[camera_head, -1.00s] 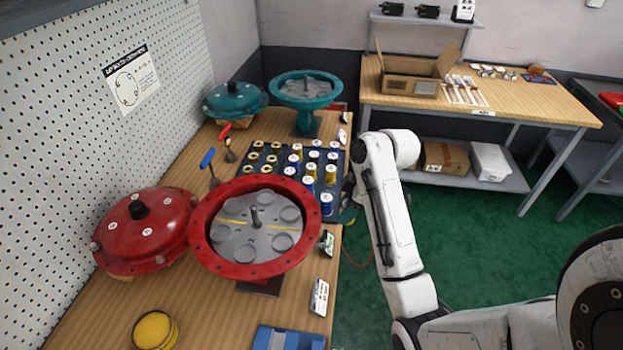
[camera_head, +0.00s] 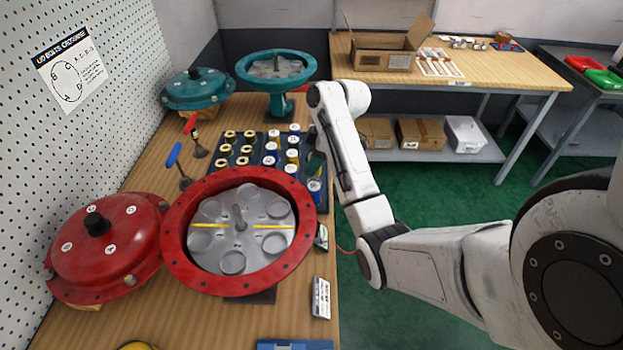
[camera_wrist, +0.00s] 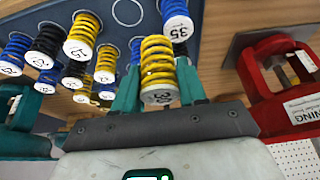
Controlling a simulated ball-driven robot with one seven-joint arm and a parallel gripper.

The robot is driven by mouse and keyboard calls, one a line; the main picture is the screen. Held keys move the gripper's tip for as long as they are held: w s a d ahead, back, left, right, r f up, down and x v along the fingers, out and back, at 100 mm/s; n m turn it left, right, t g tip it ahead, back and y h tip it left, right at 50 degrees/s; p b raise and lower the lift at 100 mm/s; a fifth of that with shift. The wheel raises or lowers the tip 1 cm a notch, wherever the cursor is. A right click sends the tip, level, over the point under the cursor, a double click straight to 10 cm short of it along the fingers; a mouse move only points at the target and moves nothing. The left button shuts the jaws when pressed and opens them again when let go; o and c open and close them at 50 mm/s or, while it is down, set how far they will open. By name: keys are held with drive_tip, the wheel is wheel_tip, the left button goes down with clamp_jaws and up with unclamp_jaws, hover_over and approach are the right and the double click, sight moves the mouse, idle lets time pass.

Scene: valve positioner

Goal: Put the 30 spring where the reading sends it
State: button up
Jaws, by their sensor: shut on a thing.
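My gripper (camera_wrist: 157,90) is shut on a yellow coil spring (camera_wrist: 158,62) in the wrist view. Its white end cap starts with a 3; the second digit is hard to read. In the head view my gripper is mostly hidden by my arm, at the right edge of the spring tray (camera_head: 227,178). A red actuator bowl (camera_head: 300,253) stands open in front, with round seats around a central stem and a yellow line across its plate (camera_head: 212,263). A teal bowl (camera_head: 305,73) stands open further back.
A red domed cover (camera_head: 125,225) and a teal one (camera_head: 205,88) lie to the left. A small card (camera_head: 320,298) lies at the bench's right edge. A poster (camera_head: 70,75) hangs on the pegboard.

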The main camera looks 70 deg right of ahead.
drive_tip(key=d+f, duration=0.1)
drive_tip(key=w+d+f, duration=0.1)
drive_tip(key=f, duration=0.1)
drive_tip(key=d+f, duration=0.1)
drive_tip(key=f, duration=0.1)
drive_tip(key=shift+w+d, duration=0.3)
drive_tip(key=shift+w, duration=0.05)
drive_tip(key=shift+f+p, duration=0.5)
drive_tip(key=shift+f, duration=1.1)
drive_tip(key=shift+f, duration=0.2)
drive_tip(key=o, duration=1.2)
drive_tip(key=shift+r, duration=0.1)
drive_tip(key=v, duration=1.2)
drive_tip(key=shift+b, duration=0.4)
